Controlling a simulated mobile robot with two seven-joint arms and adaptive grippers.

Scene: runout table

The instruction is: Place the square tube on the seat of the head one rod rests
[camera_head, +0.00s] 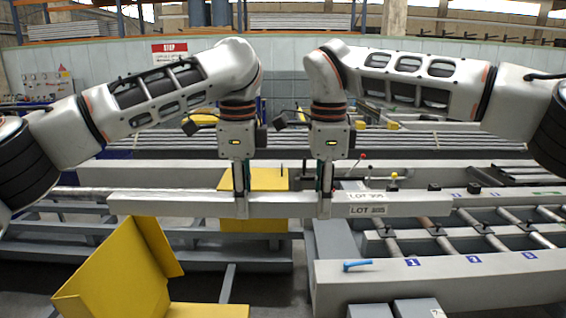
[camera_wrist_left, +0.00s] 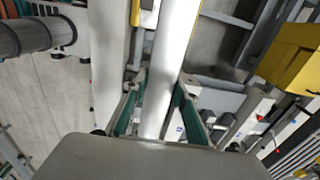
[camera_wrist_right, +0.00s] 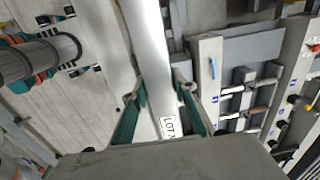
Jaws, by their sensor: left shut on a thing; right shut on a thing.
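The square tube (camera_head: 160,205) is a long pale grey bar lying level across the middle of the head view, with a LOT label near its right part. My left gripper (camera_head: 241,205) is shut on it near its middle, and my right gripper (camera_head: 326,205) is shut on it further right. The tube (camera_wrist_left: 172,60) runs between the green-padded fingers in the left wrist view, and likewise the tube (camera_wrist_right: 146,50) in the right wrist view. The rod rests (camera_head: 390,245) are short crosswise rods between rails at the right, marked with blue numbers. Whether the tube touches anything below is unclear.
A pale front beam (camera_head: 440,282) carries the blue number plates and a blue handle (camera_head: 357,265). A yellow folded guard (camera_head: 120,275) stands at the front left. Another yellow panel (camera_head: 265,180) stands behind the tube. Long dark bars (camera_head: 420,142) lie at the back.

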